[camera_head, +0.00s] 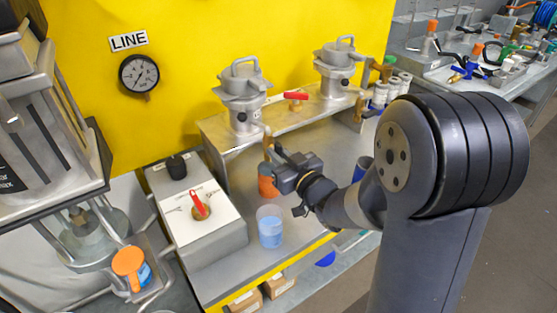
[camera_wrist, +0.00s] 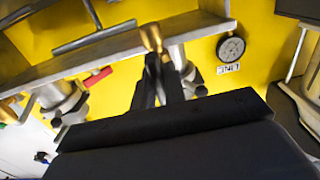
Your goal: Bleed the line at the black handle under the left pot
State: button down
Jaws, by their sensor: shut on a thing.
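The left pot (camera_head: 243,90) is a metal canister on the raised shelf. A brass valve (camera_head: 267,142) hangs below the shelf under it, and its brass top shows in the wrist view (camera_wrist: 152,38). My gripper (camera_head: 274,152) is at this valve, fingers closed together at it in the wrist view (camera_wrist: 160,80). It is shut on the black handle, which the dark fingers mostly hide. An orange container (camera_head: 267,182) stands just below the valve, partly behind my gripper. I cannot tell whether anything flows.
A clear cup with blue liquid (camera_head: 270,228) stands in front of the orange container. A grey box with a red lever (camera_head: 198,206) is to the left. The LINE gauge (camera_head: 139,75) is on the yellow wall. The right pot (camera_head: 338,65) and a red shelf lever (camera_head: 296,95) stand right.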

jog(key=c, duration=1.5)
grip_release()
jog(key=shift+o, duration=0.2)
jog(key=v, duration=1.1)
jog(key=shift+b, duration=0.35)
jog(key=shift+w, duration=0.15)
jog(key=p+x, duration=0.1)
jog(key=x, duration=1)
jog(key=shift+a+r, duration=0.1)
jog(key=shift+m+p, duration=0.6)
jog(key=shift+p, duration=0.25)
